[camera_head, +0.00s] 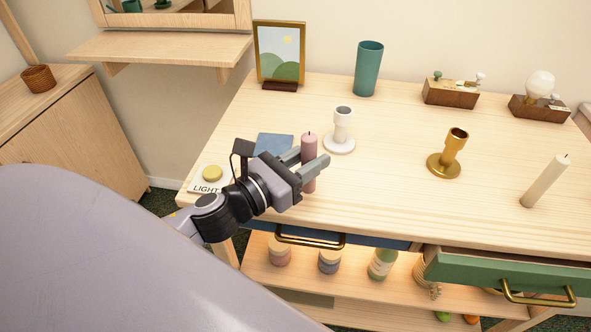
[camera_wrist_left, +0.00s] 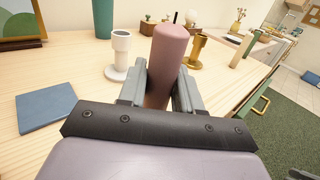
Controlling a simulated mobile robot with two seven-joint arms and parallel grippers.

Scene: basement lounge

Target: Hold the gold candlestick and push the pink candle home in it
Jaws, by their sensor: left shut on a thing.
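The pink candle (camera_head: 309,146) is upright between the fingers of my left gripper (camera_head: 314,166), which is shut on it over the table's left part. The candle also shows in the left wrist view (camera_wrist_left: 168,50), between the two grey fingers (camera_wrist_left: 160,85). I cannot tell whether its base touches the table. The gold candlestick (camera_head: 448,157) stands upright and empty on the table, to the right of the gripper and apart from it. It also shows in the left wrist view (camera_wrist_left: 194,50), partly behind the candle.
A white candlestick (camera_head: 342,130) stands just behind the held candle. A cream candle (camera_head: 545,182) stands at the right. A green drawer (camera_head: 480,271) sticks out in front. Table between candlesticks is clear.

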